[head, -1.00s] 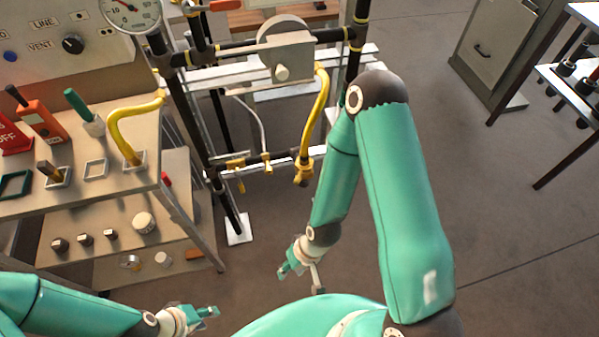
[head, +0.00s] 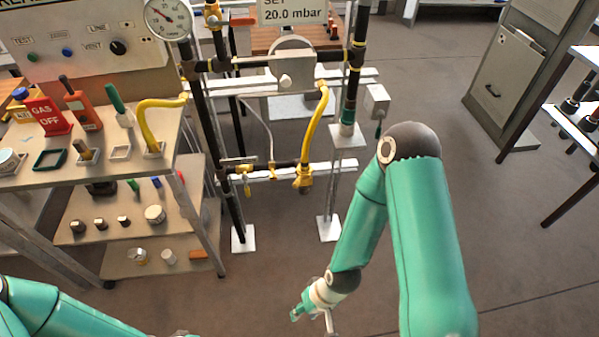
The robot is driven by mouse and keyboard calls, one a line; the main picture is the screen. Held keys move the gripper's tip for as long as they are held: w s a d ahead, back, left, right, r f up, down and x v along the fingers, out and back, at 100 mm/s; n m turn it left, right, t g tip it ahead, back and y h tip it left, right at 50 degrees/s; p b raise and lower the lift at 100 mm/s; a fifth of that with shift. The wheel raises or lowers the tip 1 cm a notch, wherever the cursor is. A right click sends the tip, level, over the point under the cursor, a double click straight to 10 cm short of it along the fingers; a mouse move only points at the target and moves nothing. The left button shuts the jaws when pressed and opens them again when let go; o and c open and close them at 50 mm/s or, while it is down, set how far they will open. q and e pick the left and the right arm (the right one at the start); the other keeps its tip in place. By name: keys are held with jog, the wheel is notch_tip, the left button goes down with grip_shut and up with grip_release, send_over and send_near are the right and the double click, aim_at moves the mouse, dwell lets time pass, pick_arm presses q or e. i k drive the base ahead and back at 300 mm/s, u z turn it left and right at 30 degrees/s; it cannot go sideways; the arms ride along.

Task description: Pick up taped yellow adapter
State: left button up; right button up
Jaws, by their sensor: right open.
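A curved yellow pipe piece (head: 148,125) stands in a square holder on the cart's top shelf, at left in the head view. Another curved yellow hose (head: 317,128) hangs on the pipe rig and ends in a brass-coloured fitting. I cannot make out tape on either, so I cannot tell which is the taped adapter. My right gripper (head: 311,318) is open and empty, low over the floor, in front of the rig and right of the cart. My left arm comes in at the bottom left; only a sliver of its gripper end shows at the bottom edge.
The cart's top shelf (head: 95,170) also holds a red GAS OFF sign (head: 47,117), an orange tool (head: 83,110) and a green-handled tool (head: 118,103). Lower shelves hold several small caps. The pipe rig has white feet (head: 243,239).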

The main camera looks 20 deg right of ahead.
aim_at(304, 165)
jog(key=z, duration=0.1)
jog(key=i, duration=0.9)
jog(key=u, duration=0.05)
